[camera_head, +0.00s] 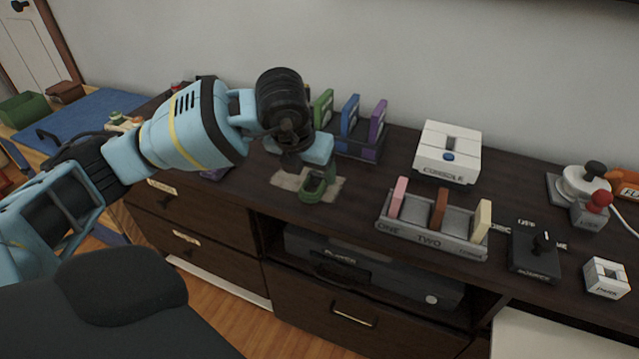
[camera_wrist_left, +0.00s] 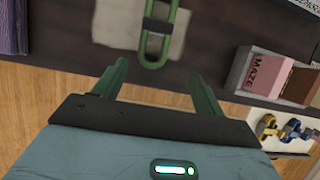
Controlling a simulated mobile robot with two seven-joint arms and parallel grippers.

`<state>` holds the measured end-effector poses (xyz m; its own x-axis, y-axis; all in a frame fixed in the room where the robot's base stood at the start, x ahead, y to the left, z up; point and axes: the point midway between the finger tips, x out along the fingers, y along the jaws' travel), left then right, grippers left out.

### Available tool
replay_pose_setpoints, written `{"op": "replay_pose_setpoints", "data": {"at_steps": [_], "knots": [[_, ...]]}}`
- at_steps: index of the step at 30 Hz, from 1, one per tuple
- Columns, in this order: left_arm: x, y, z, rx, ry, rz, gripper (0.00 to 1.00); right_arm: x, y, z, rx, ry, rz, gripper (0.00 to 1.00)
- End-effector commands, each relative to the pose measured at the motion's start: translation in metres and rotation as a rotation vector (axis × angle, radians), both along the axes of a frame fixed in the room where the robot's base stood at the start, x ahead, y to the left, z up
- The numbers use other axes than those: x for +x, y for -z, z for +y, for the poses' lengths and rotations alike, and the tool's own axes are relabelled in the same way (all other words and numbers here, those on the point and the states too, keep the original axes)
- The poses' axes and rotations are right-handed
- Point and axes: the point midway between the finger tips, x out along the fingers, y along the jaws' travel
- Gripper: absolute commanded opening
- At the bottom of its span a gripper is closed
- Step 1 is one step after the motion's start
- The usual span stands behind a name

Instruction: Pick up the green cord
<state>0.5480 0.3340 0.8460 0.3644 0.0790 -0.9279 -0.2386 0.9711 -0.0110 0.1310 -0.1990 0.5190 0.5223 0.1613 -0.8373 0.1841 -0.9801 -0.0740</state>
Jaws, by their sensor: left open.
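The green cord (camera_head: 312,192) is a green loop with a dark piece in its middle. It lies on a small pale mat (camera_head: 287,181) on the dark cabinet top. My left gripper (camera_head: 318,169) is just above it, partly covering it in the head view. In the left wrist view the open fingers (camera_wrist_left: 158,74) stand apart and nothing is held between them. The cord (camera_wrist_left: 153,63) lies just beyond the fingertips, lined up with the gap. Its far end is cut off by the picture's edge. My right gripper is not in view.
Behind are green, blue and purple cartridges in a dark rack (camera_head: 360,148). To the right stand a white console (camera_head: 448,152), a grey slotted holder (camera_head: 430,232) with three cartridges, and a black switch box (camera_head: 533,256). The cabinet's front edge is close to the mat.

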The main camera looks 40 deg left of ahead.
Motion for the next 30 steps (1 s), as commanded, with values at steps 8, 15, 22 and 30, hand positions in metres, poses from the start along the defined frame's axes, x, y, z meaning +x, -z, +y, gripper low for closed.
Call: {"op": "replay_pose_setpoints", "data": {"at_steps": [8,15,22,30], "knots": [[0.003,0.001,0.005,0.016,-0.014,-0.007,0.71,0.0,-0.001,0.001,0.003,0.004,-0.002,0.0],[0.011,0.021,0.007,0.015,-0.013,-0.006,0.71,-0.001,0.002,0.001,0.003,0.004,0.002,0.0],[0.013,0.03,0.01,0.015,-0.013,-0.005,0.71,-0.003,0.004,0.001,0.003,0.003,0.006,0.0],[0.025,0.064,0.017,0.014,-0.013,-0.005,0.71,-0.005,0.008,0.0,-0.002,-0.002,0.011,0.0]]}}
